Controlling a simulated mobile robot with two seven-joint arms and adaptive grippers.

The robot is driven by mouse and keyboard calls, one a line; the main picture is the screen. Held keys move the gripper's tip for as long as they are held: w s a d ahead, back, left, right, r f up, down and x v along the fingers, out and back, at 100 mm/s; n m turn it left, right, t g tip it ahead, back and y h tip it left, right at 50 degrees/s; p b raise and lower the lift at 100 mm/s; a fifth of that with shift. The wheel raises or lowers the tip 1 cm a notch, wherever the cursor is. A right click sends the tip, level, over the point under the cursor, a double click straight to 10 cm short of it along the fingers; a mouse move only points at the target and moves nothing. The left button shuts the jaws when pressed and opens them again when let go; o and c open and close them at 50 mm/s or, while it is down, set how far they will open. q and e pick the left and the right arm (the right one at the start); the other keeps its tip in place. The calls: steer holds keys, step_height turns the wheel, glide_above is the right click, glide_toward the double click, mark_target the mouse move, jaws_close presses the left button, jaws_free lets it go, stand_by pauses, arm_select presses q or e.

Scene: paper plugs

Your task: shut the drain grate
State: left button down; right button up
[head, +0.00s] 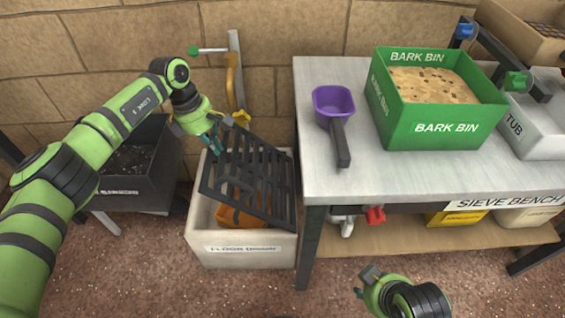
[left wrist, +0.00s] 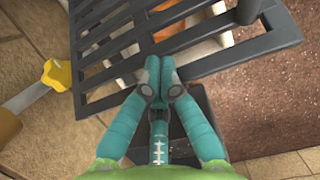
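The drain grate (head: 247,175) is a dark slatted panel, tilted up over the pale box labelled floor drain (head: 225,250), with its left side raised. It also shows in the left wrist view (left wrist: 232,46). My left gripper (head: 217,141) is at the grate's raised upper-left edge. In the left wrist view its teal fingers (left wrist: 160,82) are close together on the edge bar and appear shut on it. An orange object (head: 240,212) sits inside the box, partly hidden by the slats. My right gripper (head: 366,283) is low at the front, away from the grate; its fingers are too small to read.
The sieve bench (head: 330,185) stands close on the right, with a purple scoop (head: 334,101) and green bark bin (head: 437,128) on it. A dark bin (head: 135,185) stands left of the drain. Floor in front is clear.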

arm_select(q)
steer(key=shift+a+f+b, duration=1.8)
steer(key=shift+a+f, duration=0.2)
steer(key=shift+f, duration=0.2)
steer(key=a+f+b, duration=0.3)
steer(key=f+b, duration=0.1)
steer(key=f, duration=0.1)
steer(key=shift+b, duration=0.3)
